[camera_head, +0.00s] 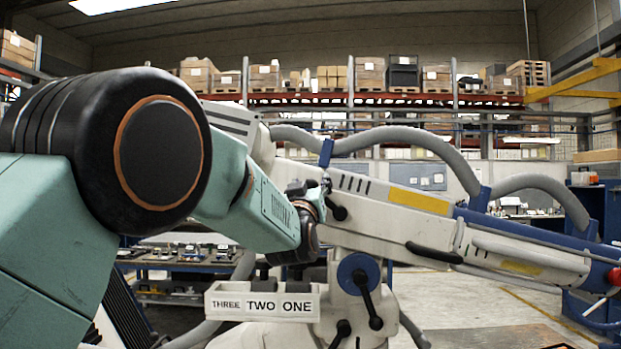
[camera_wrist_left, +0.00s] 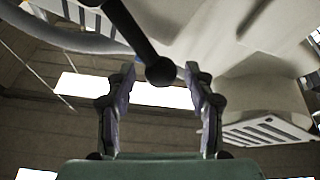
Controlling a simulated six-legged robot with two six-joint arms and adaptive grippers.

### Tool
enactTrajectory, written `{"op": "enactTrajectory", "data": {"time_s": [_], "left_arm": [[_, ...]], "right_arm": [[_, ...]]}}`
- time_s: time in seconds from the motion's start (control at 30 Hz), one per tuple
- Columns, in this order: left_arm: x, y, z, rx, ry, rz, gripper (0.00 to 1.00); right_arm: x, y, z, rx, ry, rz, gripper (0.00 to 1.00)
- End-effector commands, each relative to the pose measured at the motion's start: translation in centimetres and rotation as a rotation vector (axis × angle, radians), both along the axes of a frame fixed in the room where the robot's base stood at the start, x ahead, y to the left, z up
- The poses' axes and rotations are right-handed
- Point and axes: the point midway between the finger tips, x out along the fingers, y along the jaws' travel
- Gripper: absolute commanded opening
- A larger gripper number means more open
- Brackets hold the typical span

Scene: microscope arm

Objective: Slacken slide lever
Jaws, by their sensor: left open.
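A black lever with a round ball end (camera_wrist_left: 160,70) reaches down between the two fingertips of my left gripper (camera_wrist_left: 160,82) in the left wrist view. The fingers stand apart on either side of the ball, with a gap visible beside it. In the head view my left gripper (camera_head: 309,205) is at the upper joint of the white microscope arm (camera_head: 390,218), close to a small black lever (camera_head: 337,212). Its fingers are partly hidden there by my wrist. My right gripper is not in view.
A black lever (camera_head: 370,302) on a blue hub and another black knob (camera_head: 343,329) sit lower on the stand. A sign reading THREE TWO ONE (camera_head: 262,304) is in front. Grey hoses (camera_head: 400,135) arch above. Shelves with boxes (camera_head: 370,75) stand far behind.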

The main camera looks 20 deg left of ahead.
Motion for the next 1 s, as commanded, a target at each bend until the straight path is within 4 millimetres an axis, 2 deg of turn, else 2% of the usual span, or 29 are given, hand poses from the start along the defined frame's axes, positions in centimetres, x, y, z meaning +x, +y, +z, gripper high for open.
{"op": "enactTrajectory", "data": {"time_s": [0.13,0.47,1.0], "left_arm": [[0.83,0.15,0.21,-0.001,0.002,0.001,0.54],[1.11,0.23,0.21,0.000,0.001,0.001,0.53],[1.10,0.20,0.14,-0.001,0.003,0.000,0.07]], "right_arm": [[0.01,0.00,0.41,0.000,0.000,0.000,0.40],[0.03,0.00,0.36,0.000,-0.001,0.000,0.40],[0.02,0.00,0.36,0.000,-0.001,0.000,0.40]]}}
